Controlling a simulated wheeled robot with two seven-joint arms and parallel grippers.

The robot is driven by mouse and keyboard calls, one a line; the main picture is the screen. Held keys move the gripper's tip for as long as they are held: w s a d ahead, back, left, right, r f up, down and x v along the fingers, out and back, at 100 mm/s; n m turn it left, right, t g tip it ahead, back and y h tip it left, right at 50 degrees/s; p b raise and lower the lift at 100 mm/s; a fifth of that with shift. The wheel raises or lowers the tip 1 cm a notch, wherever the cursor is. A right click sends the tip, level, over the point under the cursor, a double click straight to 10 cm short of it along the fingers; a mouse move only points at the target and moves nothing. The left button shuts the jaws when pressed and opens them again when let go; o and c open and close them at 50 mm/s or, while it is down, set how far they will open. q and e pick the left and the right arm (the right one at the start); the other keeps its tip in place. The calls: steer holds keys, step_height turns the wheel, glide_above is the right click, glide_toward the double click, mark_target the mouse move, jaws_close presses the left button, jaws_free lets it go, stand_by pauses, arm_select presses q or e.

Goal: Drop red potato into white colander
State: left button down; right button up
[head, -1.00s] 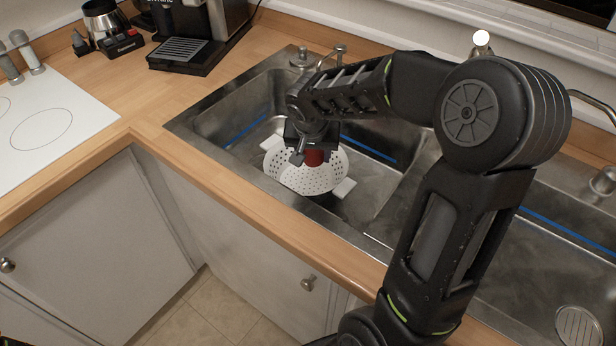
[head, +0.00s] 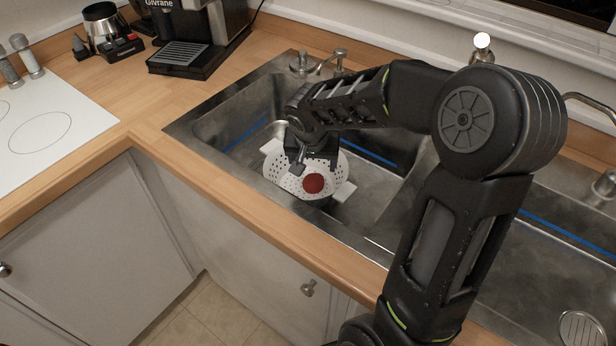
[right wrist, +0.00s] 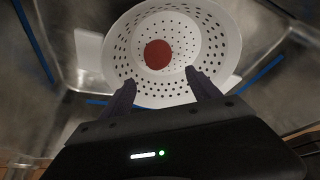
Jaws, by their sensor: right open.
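The white colander (head: 284,177) sits in the left basin of the steel sink. The red potato (head: 313,183) is in the colander, apart from my gripper. In the right wrist view the potato (right wrist: 158,54) shows inside the perforated colander (right wrist: 215,50), left of its middle. My right gripper (head: 313,165) is just over the colander. Its two fingers (right wrist: 158,84) are spread with nothing between them. My left gripper is not in view.
The sink rim (head: 225,180) and wooden counter edge (head: 150,140) lie in front of the basin. A faucet (head: 340,58) stands behind it. A coffee machine (head: 190,40) and a white cooktop (head: 50,120) are at the left. The right basin holds a drain strainer (head: 583,330).

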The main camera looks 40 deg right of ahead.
steer(key=v, duration=0.8)
steer(key=shift+f, duration=0.1)
stand_by(0.7)
